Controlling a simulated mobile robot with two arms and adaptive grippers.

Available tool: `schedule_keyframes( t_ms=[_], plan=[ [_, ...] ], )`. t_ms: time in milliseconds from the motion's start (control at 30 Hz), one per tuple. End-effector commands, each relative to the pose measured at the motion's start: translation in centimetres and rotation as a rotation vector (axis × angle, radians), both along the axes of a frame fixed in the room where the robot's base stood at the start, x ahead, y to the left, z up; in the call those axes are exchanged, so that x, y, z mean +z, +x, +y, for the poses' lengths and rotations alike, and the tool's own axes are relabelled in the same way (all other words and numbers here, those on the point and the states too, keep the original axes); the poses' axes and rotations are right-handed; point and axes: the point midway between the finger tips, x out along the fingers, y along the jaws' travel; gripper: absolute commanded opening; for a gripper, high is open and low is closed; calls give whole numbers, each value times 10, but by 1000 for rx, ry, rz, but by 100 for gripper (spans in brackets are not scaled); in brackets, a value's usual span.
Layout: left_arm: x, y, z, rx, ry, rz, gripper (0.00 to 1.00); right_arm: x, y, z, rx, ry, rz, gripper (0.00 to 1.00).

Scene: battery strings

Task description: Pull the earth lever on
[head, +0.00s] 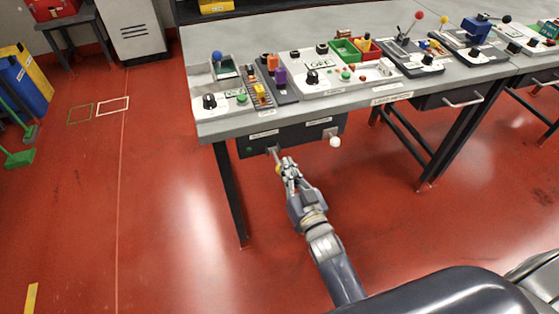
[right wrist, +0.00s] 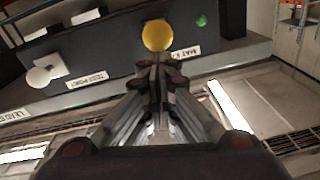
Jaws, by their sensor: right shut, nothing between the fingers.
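A lever with a yellow knob (head: 278,168) hangs below the dark panel (head: 300,137) under the bench's front edge. In the right wrist view the yellow knob (right wrist: 157,35) is just beyond my fingertips, near a label starting "MAT E", the rest hidden by my fingers. I cannot tell if fingers and knob touch. A second lever has a white knob (head: 335,142); in the right wrist view this white knob (right wrist: 42,75) is beside a "TEST POINT" label (right wrist: 87,80). My right gripper (head: 287,166) is shut and empty. My left gripper is out of view.
The grey bench (head: 215,130) carries several switch boxes and small trays above the panel. A green light (right wrist: 201,20) shows on the panel. A dark bench leg (head: 230,195) stands left of my right gripper. The red floor (head: 150,220) to the left is open.

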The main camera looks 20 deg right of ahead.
Motion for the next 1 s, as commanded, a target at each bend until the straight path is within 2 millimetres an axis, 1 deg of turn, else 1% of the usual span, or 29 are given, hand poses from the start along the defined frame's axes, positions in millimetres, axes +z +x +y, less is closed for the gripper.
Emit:
schedule_keyframes(
  t_ms=[33, 267, 400, 600, 1000],
  plan=[
    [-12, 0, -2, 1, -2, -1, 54, -9, -1, -1, 0, 1, -1, 0],
    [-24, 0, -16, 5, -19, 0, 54, -23, -5, 0, 0, 1, 4, 0],
    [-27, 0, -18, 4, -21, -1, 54, -31, -5, 0, 0, 1, 4, 0],
    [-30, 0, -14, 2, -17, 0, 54, -40, -5, 0, 0, 1, 4, 0],
    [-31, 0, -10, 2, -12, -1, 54, -43, -4, 0, 0, 1, 3, 0]
  ],
)
